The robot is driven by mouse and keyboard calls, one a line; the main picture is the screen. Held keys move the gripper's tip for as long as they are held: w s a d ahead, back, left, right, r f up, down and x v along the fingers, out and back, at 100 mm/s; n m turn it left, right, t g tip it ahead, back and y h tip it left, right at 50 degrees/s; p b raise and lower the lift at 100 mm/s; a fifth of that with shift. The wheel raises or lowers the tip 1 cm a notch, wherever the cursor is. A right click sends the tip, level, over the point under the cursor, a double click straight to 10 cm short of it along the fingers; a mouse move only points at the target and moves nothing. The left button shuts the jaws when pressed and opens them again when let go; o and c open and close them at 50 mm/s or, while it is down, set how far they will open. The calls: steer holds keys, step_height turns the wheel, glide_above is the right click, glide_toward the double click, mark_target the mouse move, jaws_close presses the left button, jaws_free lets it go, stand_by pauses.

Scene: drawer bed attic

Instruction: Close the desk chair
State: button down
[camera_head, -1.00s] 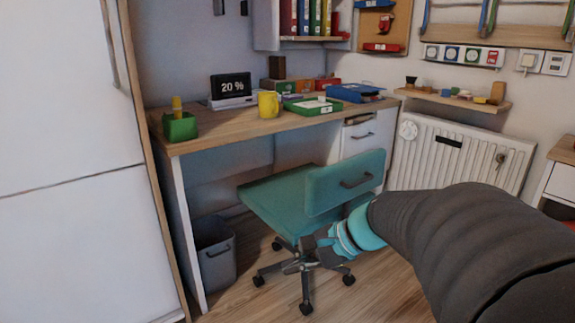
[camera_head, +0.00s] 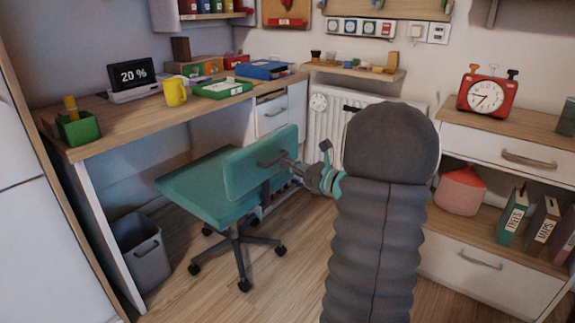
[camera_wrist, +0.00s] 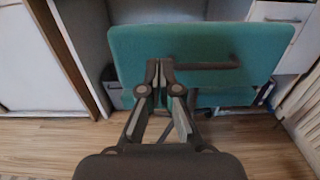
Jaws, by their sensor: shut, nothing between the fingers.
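The teal desk chair (camera_head: 205,192) stands in front of the desk (camera_head: 150,118), its seat front partly under the desktop and its backrest facing me. The backrest (camera_wrist: 240,40) fills the upper middle of the wrist view, with a dark handle (camera_wrist: 207,66) on it; the same handle shows in the head view (camera_head: 272,158). My gripper (camera_head: 295,163) is at the right side of the backrest, close to the handle. In the wrist view, my gripper (camera_wrist: 160,68) is shut and empty in front of the backrest, left of the handle. Whether it touches is unclear.
A grey bin (camera_head: 143,250) stands under the desk at left. A white radiator (camera_head: 330,115) is behind. A white drawer unit (camera_head: 490,265) with a red clock (camera_head: 487,92) stands at right. The wooden floor (camera_head: 225,295) before the chair is clear.

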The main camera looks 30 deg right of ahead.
mark_target(252, 152)
steer(key=x, duration=1.1)
